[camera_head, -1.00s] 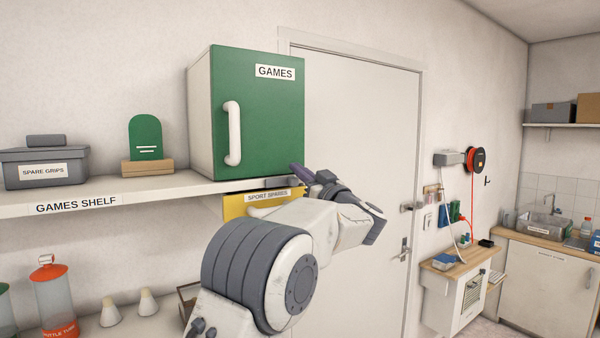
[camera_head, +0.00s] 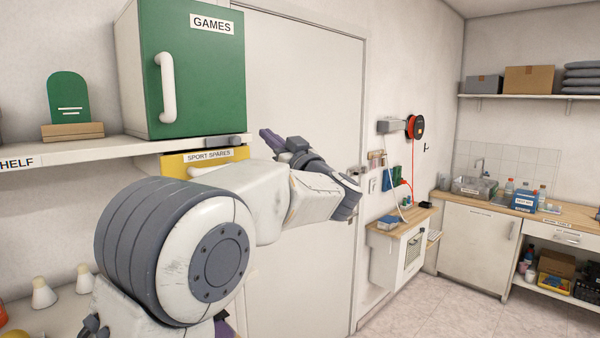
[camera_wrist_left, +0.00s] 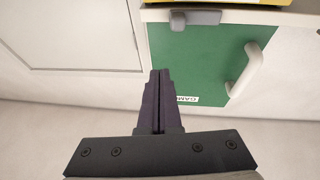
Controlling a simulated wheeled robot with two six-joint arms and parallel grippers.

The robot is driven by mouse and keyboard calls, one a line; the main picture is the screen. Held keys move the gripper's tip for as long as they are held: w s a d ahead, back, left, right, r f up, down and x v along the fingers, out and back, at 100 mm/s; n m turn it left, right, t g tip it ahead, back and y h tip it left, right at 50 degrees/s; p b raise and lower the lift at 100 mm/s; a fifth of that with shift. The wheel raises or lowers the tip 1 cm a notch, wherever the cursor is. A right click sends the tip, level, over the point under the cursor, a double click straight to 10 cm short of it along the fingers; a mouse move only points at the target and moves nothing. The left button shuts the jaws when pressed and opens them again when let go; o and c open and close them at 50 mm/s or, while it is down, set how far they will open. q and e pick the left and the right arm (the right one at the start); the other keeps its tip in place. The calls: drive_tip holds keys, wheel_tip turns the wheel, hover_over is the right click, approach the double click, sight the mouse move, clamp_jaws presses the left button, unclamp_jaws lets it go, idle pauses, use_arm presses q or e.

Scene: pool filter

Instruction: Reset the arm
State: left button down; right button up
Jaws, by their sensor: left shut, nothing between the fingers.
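My left gripper (camera_head: 268,138) is held out in front of the white door, just right of the shelf end, below the level of the green GAMES cabinet's middle. In the left wrist view the two dark fingers (camera_wrist_left: 158,80) are closed together with nothing between them. The green GAMES cabinet (camera_head: 195,75) is shut and stands on the shelf; its door and white handle (camera_wrist_left: 245,70) appear upside down in the wrist view. The fingers look apart from the cabinet. My right gripper is not in view.
The games shelf (camera_head: 75,150) lies left, with a green plaque (camera_head: 68,100) on it and a yellow SPORT SPARES box (camera_head: 175,166) beneath. The white door (camera_head: 305,90) is closed. A small wall bench (camera_head: 400,232) and a counter (camera_head: 470,208) stand right. Open floor (camera_head: 470,315) shows at lower right.

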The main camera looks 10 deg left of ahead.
use_arm(q)
drive_tip(key=w+d+f+m+t+h, duration=0.1)
drive_tip(key=w+f+m+h, duration=0.1)
drive_tip(key=f+m+h, duration=0.3)
drive_tip(key=w+d+f+m+t+h, duration=0.1)
drive_tip(key=d+f+m+t+h, duration=0.1)
drive_tip(key=f+m+h, duration=0.4)
drive_tip(key=s+f+g+h, duration=0.35)
drive_tip(key=s+f, duration=0.25)
drive_tip(key=f, duration=0.5)
drive_tip(key=s+f+g+h, duration=0.2)
drive_tip(key=s+f+g, duration=0.4)
drive_tip(key=f, duration=0.6)
drive_tip(key=s+a+f+n+g, duration=0.1)
drive_tip(key=s+a+f+g, duration=0.3)
drive_tip(key=s, duration=0.6)
drive_tip(key=s+f+g, duration=0.2)
drive_tip(key=s+f, duration=0.4)
drive_tip(key=s, duration=0.3)
drive_tip(key=s+d+m+g+b, duration=0.2)
drive_tip(key=s+d+m+b, duration=0.3)
drive_tip(key=s+d, duration=0.8)
drive_tip(key=shift+s+m+g+b, duration=0.15)
drive_tip(key=shift+m+g+b, duration=0.25)
drive_tip(key=shift+m, duration=0.6)
